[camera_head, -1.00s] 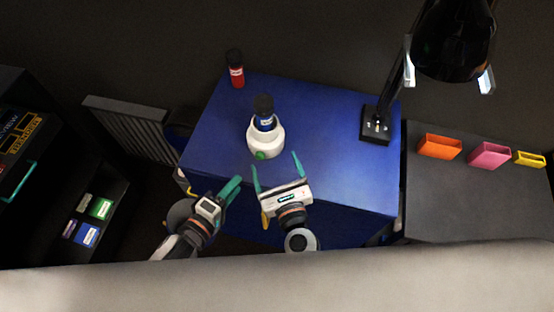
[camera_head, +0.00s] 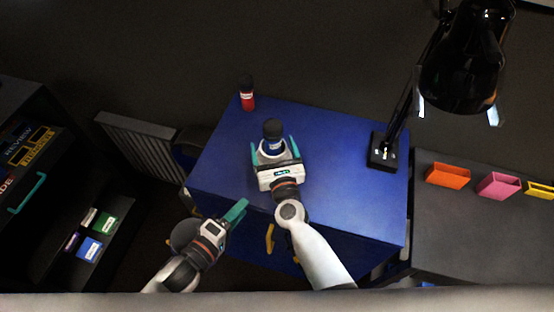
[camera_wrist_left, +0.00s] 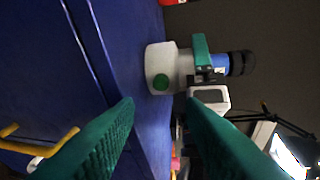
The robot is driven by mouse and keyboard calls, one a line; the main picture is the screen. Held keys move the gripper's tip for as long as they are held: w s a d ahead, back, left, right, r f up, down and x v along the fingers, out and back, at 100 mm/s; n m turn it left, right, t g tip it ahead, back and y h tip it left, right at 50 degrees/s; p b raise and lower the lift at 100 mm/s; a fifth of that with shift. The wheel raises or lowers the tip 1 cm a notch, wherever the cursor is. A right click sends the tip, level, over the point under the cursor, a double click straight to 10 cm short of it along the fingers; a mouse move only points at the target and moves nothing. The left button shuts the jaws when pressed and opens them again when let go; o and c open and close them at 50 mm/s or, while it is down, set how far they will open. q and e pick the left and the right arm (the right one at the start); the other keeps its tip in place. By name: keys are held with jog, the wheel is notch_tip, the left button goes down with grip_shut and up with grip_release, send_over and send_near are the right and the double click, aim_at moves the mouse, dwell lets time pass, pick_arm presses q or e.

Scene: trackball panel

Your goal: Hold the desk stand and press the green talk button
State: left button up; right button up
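The white desk stand (camera_head: 268,151) stands upright on the blue cabinet top, with a dark-capped blue object (camera_head: 273,135) set in it. My right gripper (camera_head: 274,146) is at the stand with its teal fingers apart, one on each side. I cannot tell whether they touch it. The green talk button (camera_wrist_left: 160,82) shows on the stand's white side in the left wrist view; in the head view my right gripper hides it. My left gripper (camera_head: 240,208) is open and empty, low and to the left, off the cabinet's front edge. Its fingers (camera_wrist_left: 163,108) are spread in the wrist view.
The blue cabinet top (camera_head: 340,180) is clear right of the stand. A red bottle (camera_head: 247,97) stands at its back left corner. A black lamp (camera_head: 465,60) rises from a base (camera_head: 383,150) at the right. Orange (camera_head: 447,176) and pink (camera_head: 498,186) bins sit on a dark surface further right.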

jog(key=shift+w+a, duration=0.1)
jog(key=shift+w, duration=0.25)
jog(key=shift+c, duration=0.6)
